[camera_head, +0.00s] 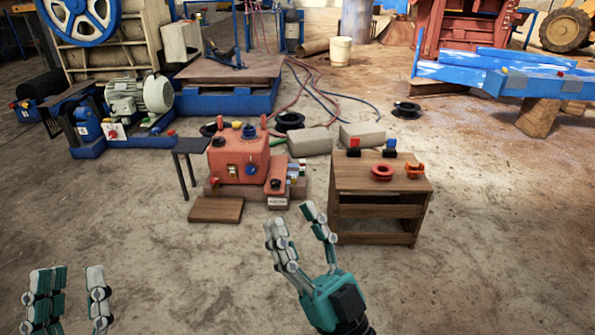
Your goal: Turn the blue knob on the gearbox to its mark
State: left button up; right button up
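The orange-red gearbox (226,158) sits on the floor left of the wooden stand. A dark blue knob (249,131) stands on its top; its mark is too small to make out.
A wooden stand (379,184) with red, blue and orange parts on top is right of the gearbox. A small dark stand (191,147) and a wooden board (216,209) are at its left. Grey blocks (310,141) lie behind.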

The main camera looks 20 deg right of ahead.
aim_at(250, 169)
jog(key=z, duration=0.4)
jog(key=i+l, duration=0.15)
jog(key=i, duration=0.25)
jog(key=i+l, duration=0.15)
jog(key=i, duration=0.3)
jog(key=l+z, duration=0.05)
